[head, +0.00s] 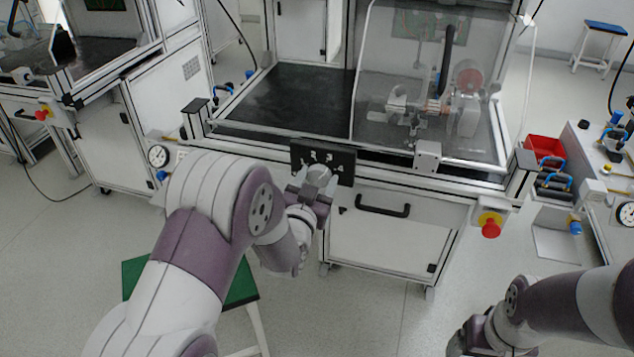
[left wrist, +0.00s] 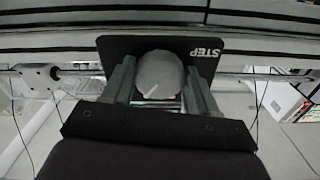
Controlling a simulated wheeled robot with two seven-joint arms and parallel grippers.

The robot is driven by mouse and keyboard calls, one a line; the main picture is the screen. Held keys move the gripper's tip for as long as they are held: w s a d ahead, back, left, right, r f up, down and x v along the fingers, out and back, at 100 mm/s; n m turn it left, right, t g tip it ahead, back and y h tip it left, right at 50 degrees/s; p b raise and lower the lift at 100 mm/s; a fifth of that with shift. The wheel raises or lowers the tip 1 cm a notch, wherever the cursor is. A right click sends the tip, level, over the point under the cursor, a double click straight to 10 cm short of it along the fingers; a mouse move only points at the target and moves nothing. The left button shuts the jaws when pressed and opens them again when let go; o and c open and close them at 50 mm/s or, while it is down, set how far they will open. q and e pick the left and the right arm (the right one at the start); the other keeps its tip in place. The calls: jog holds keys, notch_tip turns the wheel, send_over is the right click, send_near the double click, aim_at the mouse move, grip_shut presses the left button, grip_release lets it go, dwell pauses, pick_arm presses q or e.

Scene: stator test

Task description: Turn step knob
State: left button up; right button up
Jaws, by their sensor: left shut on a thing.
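The step knob is a round light-grey knob with a white pointer line, on a black panel (head: 346,160) at the front of the test bench. In the left wrist view the knob (left wrist: 160,77) sits between two grey fingers, and the panel (left wrist: 117,46) reads STEP. Its pointer line slants. My left gripper (head: 314,188) is at the panel and shut on the knob, one finger on each side; it also shows in the left wrist view (left wrist: 162,88). In the head view the gripper partly hides the knob. Part of my right arm shows at the lower right; its fingers cannot be made out.
The bench has a clear guard (head: 400,60) over a machine, and a drawer handle (head: 382,207) below the panel. A red emergency button (head: 491,228) is at the right. A green stool (head: 240,285) stands under my left arm. A red bin (head: 545,148) is at the right.

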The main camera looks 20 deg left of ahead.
pick_arm(q)
jog(key=m+b, duration=0.1)
jog(key=m, duration=0.5)
dwell(0.7)
jog(key=o, duration=1.1)
jog(key=shift+c, duration=0.2)
jog(key=s, duration=1.2)
jog(key=shift+s+a+p, duration=0.25)
jog(key=shift+s+p, duration=0.15)
jog(key=shift+p, duration=0.05)
